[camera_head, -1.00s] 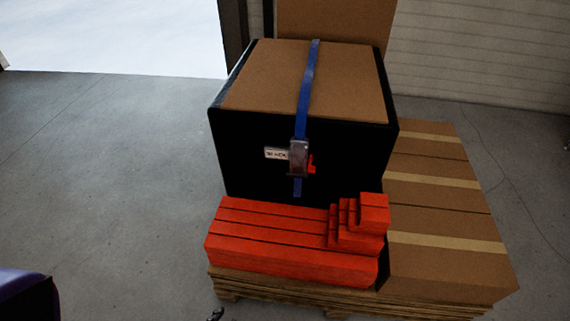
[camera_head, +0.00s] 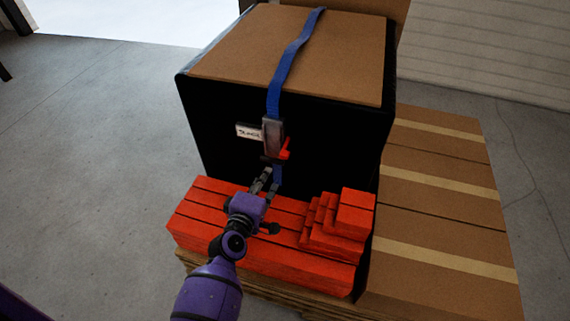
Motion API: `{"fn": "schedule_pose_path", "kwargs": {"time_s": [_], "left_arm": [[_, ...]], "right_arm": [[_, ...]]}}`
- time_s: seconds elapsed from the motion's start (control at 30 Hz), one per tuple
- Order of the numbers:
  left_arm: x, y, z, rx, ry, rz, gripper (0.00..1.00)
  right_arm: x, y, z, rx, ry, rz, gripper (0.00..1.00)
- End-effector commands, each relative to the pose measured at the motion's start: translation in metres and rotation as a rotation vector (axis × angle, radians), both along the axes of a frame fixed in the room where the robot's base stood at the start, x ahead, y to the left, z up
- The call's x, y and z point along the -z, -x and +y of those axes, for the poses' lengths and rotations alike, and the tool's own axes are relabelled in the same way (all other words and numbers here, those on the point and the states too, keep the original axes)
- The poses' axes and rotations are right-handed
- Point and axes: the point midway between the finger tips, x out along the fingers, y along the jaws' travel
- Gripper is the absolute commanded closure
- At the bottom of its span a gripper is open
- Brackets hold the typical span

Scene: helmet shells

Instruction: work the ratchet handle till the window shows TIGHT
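The ratchet (camera_head: 272,135) is a grey metal buckle on the front of the black crate (camera_head: 225,140), with a red handle part (camera_head: 285,150) at its right side. The white window label (camera_head: 249,131) is left of the ratchet; its small text looks like SLACK. A blue strap (camera_head: 290,62) runs over the crate top into the ratchet, and its tail hangs below. My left gripper (camera_head: 267,181) is just below the ratchet, in front of the strap tail, fingers pointing up and apart. I see no contact with the handle. My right gripper is out of view.
Red stepped blocks (camera_head: 345,228) and long red beams (camera_head: 200,233) lie in front of the crate, under my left arm. Brown cartons (camera_head: 440,190) stand to the right on the wooden pallet (camera_head: 265,299). The grey floor at left is clear.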

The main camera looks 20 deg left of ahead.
Motion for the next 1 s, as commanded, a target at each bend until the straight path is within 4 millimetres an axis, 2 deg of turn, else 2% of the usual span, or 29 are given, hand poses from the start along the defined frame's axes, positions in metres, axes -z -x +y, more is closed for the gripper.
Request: {"fn": "schedule_pose_path", "kwargs": {"time_s": [0.07,0.17,0.6,0.73,1.0], "left_arm": [[-0.002,-0.001,0.002,-0.023,0.077,-0.009,0.66],[-0.002,-0.008,0.001,-0.028,0.098,-0.010,0.66],[0.012,-0.069,-0.001,-0.025,0.091,-0.008,0.66],[0.012,-0.076,-0.001,-0.026,0.091,-0.008,0.66],[0.012,-0.077,-0.001,-0.026,0.090,-0.008,0.67]], "right_arm": [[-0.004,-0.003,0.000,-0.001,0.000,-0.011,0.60],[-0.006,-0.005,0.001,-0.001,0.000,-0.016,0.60],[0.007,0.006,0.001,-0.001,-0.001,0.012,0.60],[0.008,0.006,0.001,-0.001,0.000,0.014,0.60],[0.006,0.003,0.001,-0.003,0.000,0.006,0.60]]}}
